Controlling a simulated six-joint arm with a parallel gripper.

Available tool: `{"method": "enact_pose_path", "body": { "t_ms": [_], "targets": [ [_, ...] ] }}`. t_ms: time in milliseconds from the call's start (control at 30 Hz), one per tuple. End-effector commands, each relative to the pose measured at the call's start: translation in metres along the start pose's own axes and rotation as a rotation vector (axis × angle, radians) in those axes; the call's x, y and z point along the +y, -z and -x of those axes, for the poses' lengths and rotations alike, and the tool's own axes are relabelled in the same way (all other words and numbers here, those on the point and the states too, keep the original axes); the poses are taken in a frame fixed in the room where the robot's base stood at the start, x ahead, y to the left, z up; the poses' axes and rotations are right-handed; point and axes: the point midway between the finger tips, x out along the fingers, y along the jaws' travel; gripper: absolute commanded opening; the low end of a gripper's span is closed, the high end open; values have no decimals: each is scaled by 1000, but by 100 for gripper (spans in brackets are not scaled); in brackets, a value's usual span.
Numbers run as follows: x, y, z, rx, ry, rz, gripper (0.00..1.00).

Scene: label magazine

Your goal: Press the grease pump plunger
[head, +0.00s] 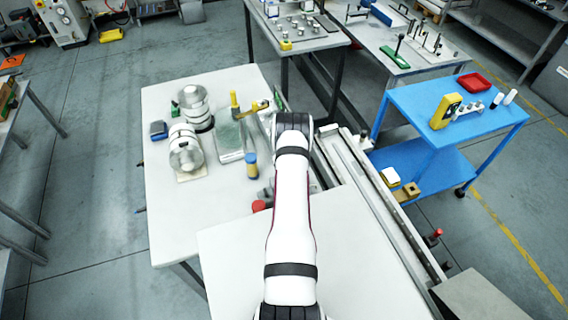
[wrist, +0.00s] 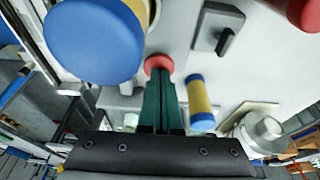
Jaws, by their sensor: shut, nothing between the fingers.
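My gripper (wrist: 159,80) shows in the wrist view with its two green fingers side by side and shut, holding nothing. A round red cap (wrist: 158,62) sits just beyond the fingertips, and the tips overlap its lower edge. I cannot tell whether they touch it. A large blue cap on a yellow body (wrist: 95,38) stands close at the upper left. A smaller yellow cylinder with blue ends (wrist: 200,105) is right of the fingers. I cannot tell for sure which part is the grease pump plunger. In the head view my arm hides the gripper.
On the white table (head: 165,230) stand white rolls (head: 186,150), a blue-and-yellow cylinder (head: 251,165) and a red knob (head: 258,205). A long rail (head: 375,205) runs along the right.

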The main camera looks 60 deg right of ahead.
Motion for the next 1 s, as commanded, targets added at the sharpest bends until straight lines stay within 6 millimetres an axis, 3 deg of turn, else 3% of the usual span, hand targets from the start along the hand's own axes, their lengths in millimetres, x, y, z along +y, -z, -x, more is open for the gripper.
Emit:
{"method": "enact_pose_path", "body": {
  "t_ms": [167,400,533,700,1000],
  "targets": [
    [0,12,36,3,0,-2,0],
    [1,11,95,3,0,-4,0],
    [1,12,118,3,-1,-2,0],
    [0,11,132,1,1,-3,0],
    [0,11,134,2,1,-3,0]
  ]
}}
